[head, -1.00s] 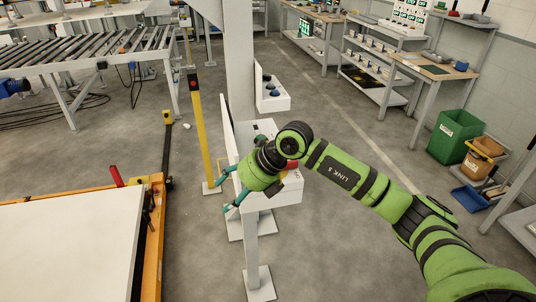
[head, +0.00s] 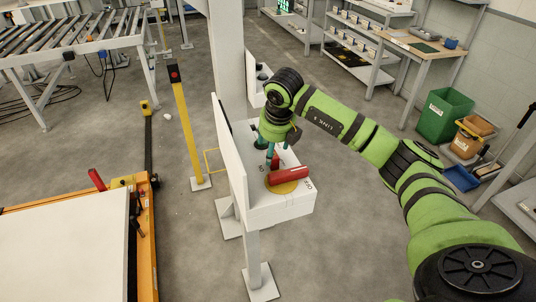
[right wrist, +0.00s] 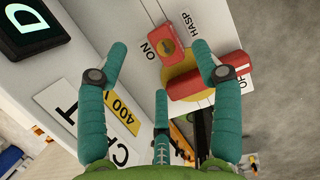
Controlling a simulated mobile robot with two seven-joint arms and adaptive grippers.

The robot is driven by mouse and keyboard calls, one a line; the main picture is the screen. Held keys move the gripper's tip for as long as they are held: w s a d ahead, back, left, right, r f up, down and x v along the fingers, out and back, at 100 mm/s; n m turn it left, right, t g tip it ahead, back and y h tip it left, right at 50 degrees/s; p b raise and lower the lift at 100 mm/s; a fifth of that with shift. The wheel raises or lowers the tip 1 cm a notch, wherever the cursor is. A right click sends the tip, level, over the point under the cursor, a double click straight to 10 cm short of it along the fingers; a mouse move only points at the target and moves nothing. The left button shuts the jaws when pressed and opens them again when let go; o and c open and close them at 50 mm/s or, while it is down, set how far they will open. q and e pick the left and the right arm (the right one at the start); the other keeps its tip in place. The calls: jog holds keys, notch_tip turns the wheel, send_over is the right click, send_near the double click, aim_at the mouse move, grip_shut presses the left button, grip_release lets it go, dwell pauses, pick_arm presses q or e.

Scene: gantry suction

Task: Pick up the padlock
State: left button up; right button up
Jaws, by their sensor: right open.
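A small red block with a round brass-coloured spot (right wrist: 170,45) lies by the HASP label in the right wrist view. It looks like the padlock, but no shackle is clear. In the head view a red piece (head: 275,161) shows at my fingertips, partly hidden by them. My right gripper (head: 271,155) points down over the grey box's top. Its three teal fingers are spread, with nothing between them, in the right wrist view (right wrist: 160,60). The red block is ahead of the fingertips; contact cannot be told. My left gripper is out of view.
A red bar handle (head: 289,177) on a yellow disc (head: 283,188) is close to the fingers. A white upright panel (head: 232,150) edges the box on the left. A grey column (head: 228,55) and small tray (head: 256,95) stand behind. A yellow post (head: 187,130) stands left.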

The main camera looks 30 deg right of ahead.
aim_at(273, 164)
notch_tip(273, 164, down, 2)
jog(key=p, duration=0.3)
jog(key=shift+d+f, duration=0.15)
jog(key=shift+f, duration=0.05)
jog(key=shift+x, duration=1.2)
jog(key=shift+w+f, duration=0.2)
jog(key=shift+w, duration=0.05)
jog(key=shift+s, duration=0.1)
jog(key=c, duration=1.3)
jog(key=shift+r, duration=0.1)
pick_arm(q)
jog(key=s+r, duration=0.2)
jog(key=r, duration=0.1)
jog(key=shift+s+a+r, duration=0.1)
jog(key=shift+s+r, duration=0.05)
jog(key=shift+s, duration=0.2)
